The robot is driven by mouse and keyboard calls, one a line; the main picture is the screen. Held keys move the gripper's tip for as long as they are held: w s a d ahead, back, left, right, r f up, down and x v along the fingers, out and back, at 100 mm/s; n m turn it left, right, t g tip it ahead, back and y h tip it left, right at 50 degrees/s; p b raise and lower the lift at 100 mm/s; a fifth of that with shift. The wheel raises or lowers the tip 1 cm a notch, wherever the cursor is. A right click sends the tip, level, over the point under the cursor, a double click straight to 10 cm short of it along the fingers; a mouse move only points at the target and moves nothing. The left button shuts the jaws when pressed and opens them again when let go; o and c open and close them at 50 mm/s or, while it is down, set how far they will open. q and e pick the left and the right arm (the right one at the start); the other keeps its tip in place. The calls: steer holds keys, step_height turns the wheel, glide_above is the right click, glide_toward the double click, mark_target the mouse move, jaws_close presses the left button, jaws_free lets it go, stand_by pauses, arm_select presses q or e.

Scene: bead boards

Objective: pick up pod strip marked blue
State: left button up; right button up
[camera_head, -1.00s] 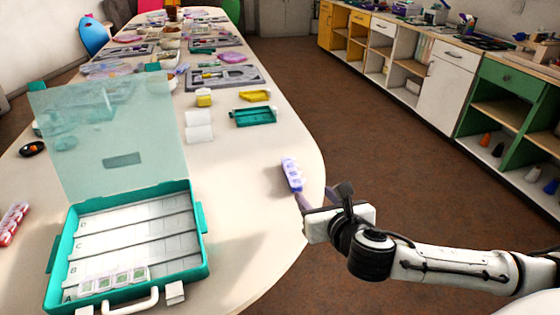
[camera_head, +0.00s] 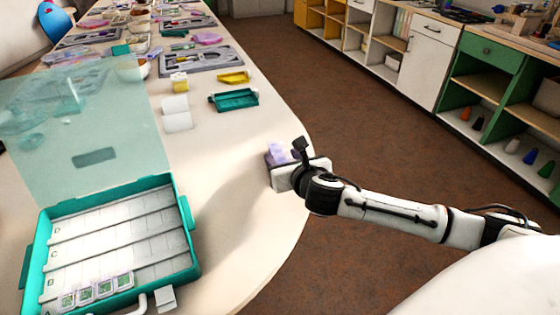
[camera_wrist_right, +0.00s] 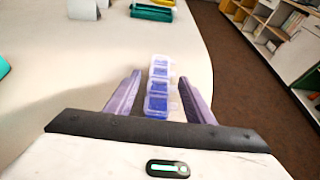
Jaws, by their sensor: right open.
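The blue pod strip (camera_wrist_right: 158,85) lies on the table near its right edge. In the right wrist view it runs lengthwise between the two fingers of my right gripper (camera_wrist_right: 158,95), with a gap on each side. My right gripper (camera_head: 283,158) is open. In the head view the gripper body hides most of the strip, and only a pale blue-violet part (camera_head: 278,152) shows. My left gripper is not in view.
An open teal case (camera_head: 185,215) with lettered rows stands at the lower left, holding a green-marked strip (camera_head: 97,290) in its front row. A teal tray (camera_head: 234,99), a yellow tray (camera_head: 234,77) and white cards (camera_head: 176,112) lie farther back. The table around the strip is clear.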

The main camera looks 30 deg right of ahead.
steer(key=shift+w+d+f, duration=0.1)
steer(key=shift+w+f, duration=0.05)
steer(key=shift+w, duration=0.25)
steer(key=shift+c, duration=0.3)
steer(key=c, duration=0.9)
